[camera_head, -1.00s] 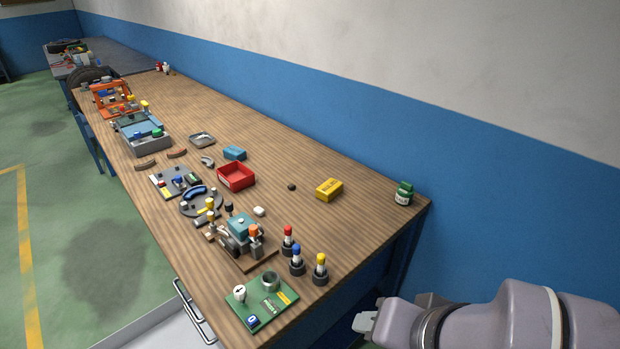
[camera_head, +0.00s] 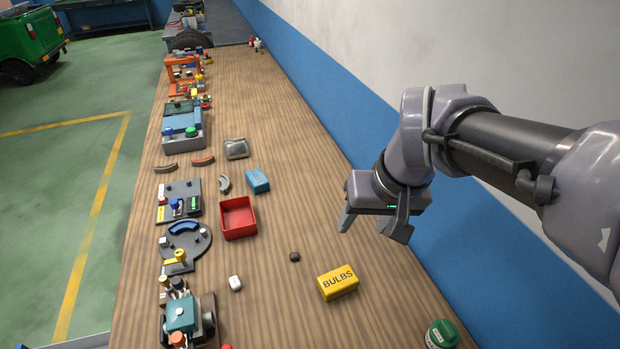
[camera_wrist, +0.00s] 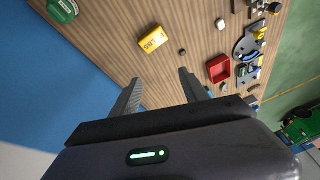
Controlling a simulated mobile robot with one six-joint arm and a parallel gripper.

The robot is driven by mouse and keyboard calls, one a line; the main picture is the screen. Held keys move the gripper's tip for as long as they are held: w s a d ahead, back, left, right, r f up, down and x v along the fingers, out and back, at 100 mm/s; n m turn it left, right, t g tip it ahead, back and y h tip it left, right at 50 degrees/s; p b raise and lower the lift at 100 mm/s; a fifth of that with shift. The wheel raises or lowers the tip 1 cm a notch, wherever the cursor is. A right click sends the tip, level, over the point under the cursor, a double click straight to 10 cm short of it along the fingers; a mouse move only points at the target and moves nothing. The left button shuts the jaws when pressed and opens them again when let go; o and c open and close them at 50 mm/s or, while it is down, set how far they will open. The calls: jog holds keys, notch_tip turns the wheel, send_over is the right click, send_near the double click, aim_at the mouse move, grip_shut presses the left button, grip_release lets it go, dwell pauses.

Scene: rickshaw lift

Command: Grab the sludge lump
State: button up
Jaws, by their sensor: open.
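The sludge lump appears to be the small dark lump (camera_head: 294,257) on the wooden bench, between the red tray and the yellow bulbs box. It also shows in the wrist view as a small dark spot (camera_wrist: 182,52), beyond my fingertips. My gripper (camera_head: 372,229) is open and empty, held above the bench up and to the right of the lump in the head view. Its two fingers also show in the wrist view (camera_wrist: 160,80), spread apart. Nothing touches the lump.
The yellow bulbs box (camera_head: 338,282) lies close to the lump. A red tray (camera_head: 238,218), a white lump (camera_head: 235,283) and a blue box (camera_head: 257,181) are nearby. A green-lidded jar (camera_head: 441,335) stands at the front right. Several devices line the bench's left side. The blue wall (camera_head: 335,130) runs along the right.

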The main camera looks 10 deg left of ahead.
jog(key=w+a+f+n+g+p, duration=0.1)
jog(key=w+a+f+n+p, duration=0.15)
jog(key=w+a, duration=0.4)
jog(key=n+g+h+b, duration=0.1)
jog(key=n+b, duration=0.3)
jog(key=n, duration=0.1)
send_over(295, 255)
notch_tip(295, 255, down, 22)
jog(key=shift+w+d+r, duration=0.1)
jog(key=shift+r, duration=0.15)
jog(key=f+b, duration=0.2)
jog(key=f, duration=0.3)
jog(key=shift+s, duration=0.2)
jog(key=shift+f, duration=0.3)
jog(key=shift+r, duration=0.15)
jog(key=shift+c, duration=0.2)
grip_shut()
